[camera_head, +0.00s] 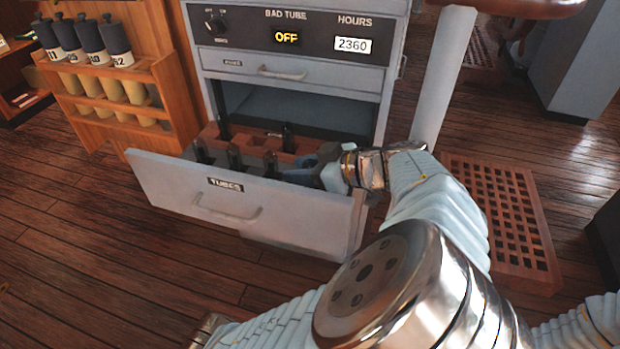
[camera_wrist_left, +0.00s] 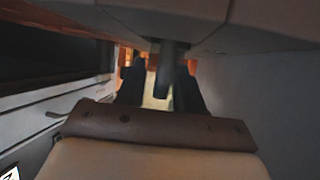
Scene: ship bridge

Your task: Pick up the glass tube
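Several dark glass tubes stand upright in the open drawer marked TUBES (camera_head: 165,185), among them a left one (camera_head: 202,150), a middle one (camera_head: 235,157) and one further back (camera_head: 288,138). A reddish-brown block rack (camera_head: 255,148) shows behind the front tubes. My left gripper (camera_head: 322,166) is low at the drawer's right end, right of the tubes. In the left wrist view, its dark fingers (camera_wrist_left: 160,92) stand apart with a bright gap between. A grey cylinder (camera_wrist_left: 168,62) shows by the gap; I cannot tell whether it is a tube. My right gripper is not in view.
The grey cabinet (camera_head: 290,72) with an OFF display rises behind the drawer. A wooden rack (camera_head: 155,75) with several dark-topped bottles stands left. A pale post (camera_head: 440,75) stands close right of the cabinet. A wooden grating (camera_head: 505,215) lies right. The floor at left is clear.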

